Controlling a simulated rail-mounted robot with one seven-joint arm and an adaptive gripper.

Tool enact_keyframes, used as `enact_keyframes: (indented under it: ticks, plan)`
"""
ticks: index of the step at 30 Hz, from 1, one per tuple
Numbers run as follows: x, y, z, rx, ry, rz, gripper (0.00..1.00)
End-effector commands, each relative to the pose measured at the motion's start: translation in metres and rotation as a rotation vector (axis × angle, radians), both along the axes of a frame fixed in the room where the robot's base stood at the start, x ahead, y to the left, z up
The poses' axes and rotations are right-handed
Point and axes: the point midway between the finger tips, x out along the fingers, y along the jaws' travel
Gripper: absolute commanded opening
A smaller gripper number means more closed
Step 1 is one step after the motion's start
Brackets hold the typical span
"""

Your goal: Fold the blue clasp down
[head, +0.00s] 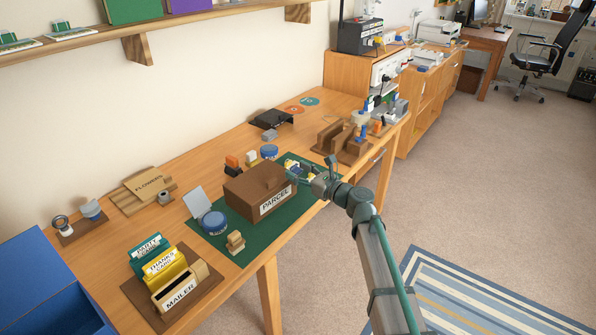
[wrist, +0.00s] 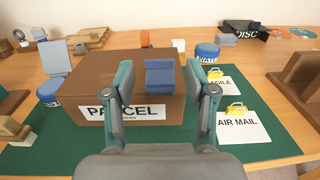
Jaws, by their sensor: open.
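The brown parcel box (wrist: 95,75), labelled PARCEL, sits on the green mat (wrist: 262,145). The blue clasp (wrist: 160,75) is at the box's upper front edge, right of the label. It has an upper and a lower part; its exact tilt is hard to judge. My gripper (wrist: 161,82) is open and empty. In the wrist view its two fingers frame the clasp from left and right, with no clear contact. In the head view my gripper (head: 306,173) is at the right end of the parcel box (head: 252,188); the clasp cannot be made out there.
A blue round tin (wrist: 207,53) stands behind. Another blue tin (head: 214,222) and a small wooden block (head: 236,242) stand left of the box. A brown wooden rack (head: 340,140) is beyond my gripper.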

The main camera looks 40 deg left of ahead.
Motion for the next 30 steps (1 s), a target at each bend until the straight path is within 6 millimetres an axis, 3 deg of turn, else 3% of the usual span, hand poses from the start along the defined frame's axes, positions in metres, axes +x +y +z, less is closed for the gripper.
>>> enact_keyframes:
  ticks: [11, 21, 30]
  plan:
    - [0.0003, 0.0044, -0.0001, 0.000, -0.001, -0.001, 0.55]
    - [0.0002, 0.0043, -0.0001, 0.000, -0.001, 0.000, 0.00]
    - [0.0004, 0.0052, 0.0033, -0.016, 0.000, 0.000, 0.00]
